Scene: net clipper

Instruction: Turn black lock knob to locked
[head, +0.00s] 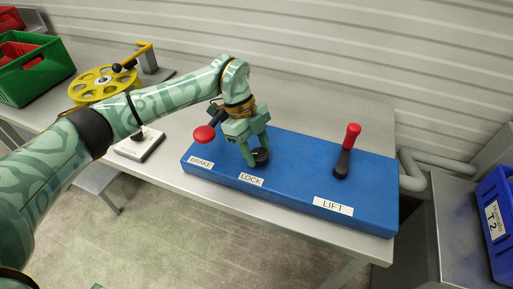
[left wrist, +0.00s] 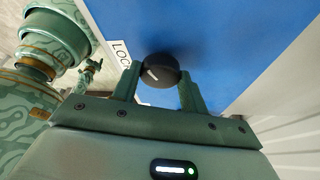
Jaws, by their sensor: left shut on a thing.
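The black lock knob (head: 261,156) sits on the blue control box (head: 300,170), behind the LOCK label (head: 251,179). My left gripper (head: 254,157) reaches down from above and is shut on the knob. In the left wrist view the knob (left wrist: 160,69) lies between the two fingers of the left gripper (left wrist: 160,85), and a white pointer line shows on its face. Part of the LOCK label (left wrist: 121,52) shows beside it. My right gripper is in neither view.
A red-topped brake lever (head: 204,133) stands left of the knob, close to my left wrist. A red-topped lift lever (head: 348,150) stands to the right. A yellow wheel (head: 103,84), a green crate (head: 36,72) and a blue bin (head: 497,222) lie farther off.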

